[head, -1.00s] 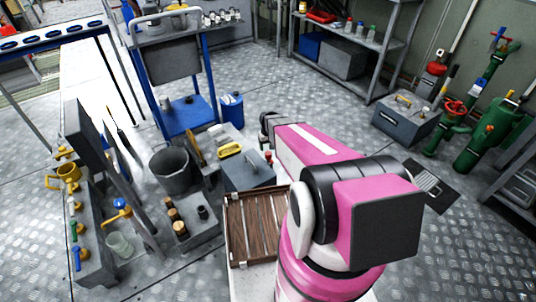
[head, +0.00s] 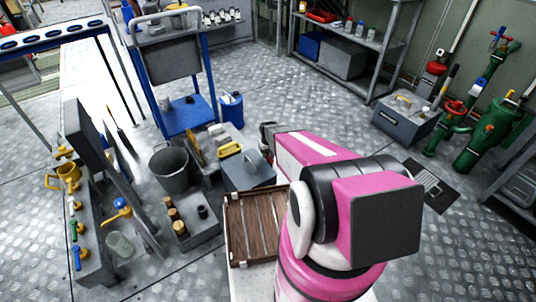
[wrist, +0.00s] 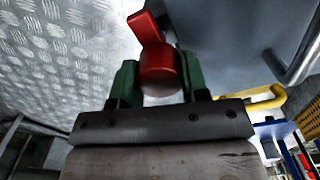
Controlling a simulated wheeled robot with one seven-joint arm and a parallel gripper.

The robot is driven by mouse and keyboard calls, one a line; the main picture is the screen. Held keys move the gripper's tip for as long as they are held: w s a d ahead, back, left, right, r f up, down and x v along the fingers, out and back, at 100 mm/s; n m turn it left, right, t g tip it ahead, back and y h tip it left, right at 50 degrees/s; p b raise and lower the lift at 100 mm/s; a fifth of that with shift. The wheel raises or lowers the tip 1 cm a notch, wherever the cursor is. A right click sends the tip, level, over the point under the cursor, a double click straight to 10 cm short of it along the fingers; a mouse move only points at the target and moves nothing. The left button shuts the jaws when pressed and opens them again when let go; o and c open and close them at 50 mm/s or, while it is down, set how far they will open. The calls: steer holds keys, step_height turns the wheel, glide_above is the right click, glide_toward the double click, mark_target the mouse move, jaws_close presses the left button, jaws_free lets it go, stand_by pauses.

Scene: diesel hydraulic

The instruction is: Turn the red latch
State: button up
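The red latch (wrist: 158,68) shows in the wrist view as a round red knob with a flat red lever slanting up to the left. It sits against a grey-blue surface. My gripper (wrist: 160,78) has two green fingers, spread apart, one on each side of the knob. I see no clear gap between fingers and knob, and cannot tell if they touch. In the head view, my pink arm hides most of the gripper, and I cannot make out the latch. The grey toolbox (head: 247,172) stands beside the end of my arm.
A wooden slatted crate (head: 235,228) lies in front of the toolbox. A grey bucket (head: 172,170) and bottles in a grey holder stand to the left. A blue cart (head: 188,116) is behind. Open metal floor (head: 300,95) lies behind and right.

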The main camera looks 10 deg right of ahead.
steer(key=shift+m, duration=0.3)
steer(key=m, duration=0.8)
steer(key=shift+d+m, duration=0.1)
steer(key=shift+m, duration=0.3)
steer(key=m, duration=0.4)
steer(key=shift+s, duration=0.1)
steer(key=shift+d+m, duration=0.1)
steer(key=shift+m, duration=2.1)
steer(key=o, duration=0.9)
steer(key=shift+r, duration=0.1)
